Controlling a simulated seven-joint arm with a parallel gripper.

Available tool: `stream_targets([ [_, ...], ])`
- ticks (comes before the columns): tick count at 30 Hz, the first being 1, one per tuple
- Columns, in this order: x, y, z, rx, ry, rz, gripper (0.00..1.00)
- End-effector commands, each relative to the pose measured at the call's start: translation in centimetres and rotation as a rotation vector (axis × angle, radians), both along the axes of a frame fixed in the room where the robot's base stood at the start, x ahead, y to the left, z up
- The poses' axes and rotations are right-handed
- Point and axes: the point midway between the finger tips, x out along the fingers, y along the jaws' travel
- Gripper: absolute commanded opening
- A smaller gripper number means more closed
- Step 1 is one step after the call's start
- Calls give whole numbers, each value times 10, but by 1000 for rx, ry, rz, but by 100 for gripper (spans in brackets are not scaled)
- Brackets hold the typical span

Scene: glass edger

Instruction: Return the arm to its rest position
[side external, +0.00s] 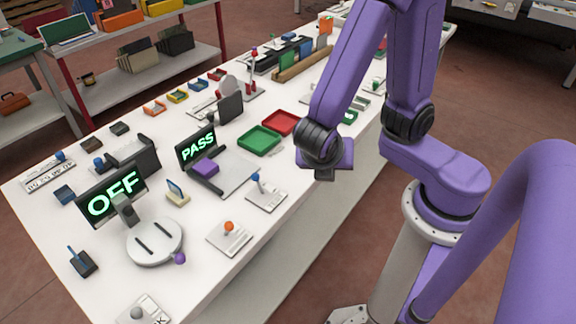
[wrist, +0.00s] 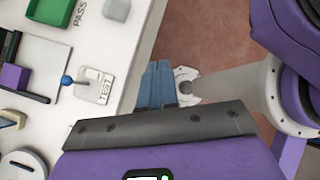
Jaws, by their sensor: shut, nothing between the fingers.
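My gripper (side external: 324,174) is at the lower end of my purple arm in the side external view. It hangs above the near right edge of the white table (side external: 262,270), apart from everything on it. Its fingers are together with nothing held. In the wrist view, the dark bar and purple body of my gripper (wrist: 165,127) fill the lower middle.
A green tray (side external: 259,139) and a red tray (side external: 280,122) lie left of my gripper. A PASS display (side external: 197,148) with a purple block (side external: 205,167), an OFF display (side external: 112,196) and a round turntable (side external: 154,242) stand farther left. Floor shows beyond the table edge.

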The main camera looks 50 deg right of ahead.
Motion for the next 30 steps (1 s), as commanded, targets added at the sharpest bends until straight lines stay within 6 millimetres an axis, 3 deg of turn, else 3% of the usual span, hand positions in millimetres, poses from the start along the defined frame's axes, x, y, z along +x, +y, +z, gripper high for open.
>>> stream_targets([
  [9, -39, -16, 24, 476, -126, -575, 0],
  [15, -57, -16, 41, 664, -152, -839, 0],
  [21, -63, -15, 48, 725, -155, -930, 0],
  [30, -63, -15, 48, 724, -155, -930, 0],
])
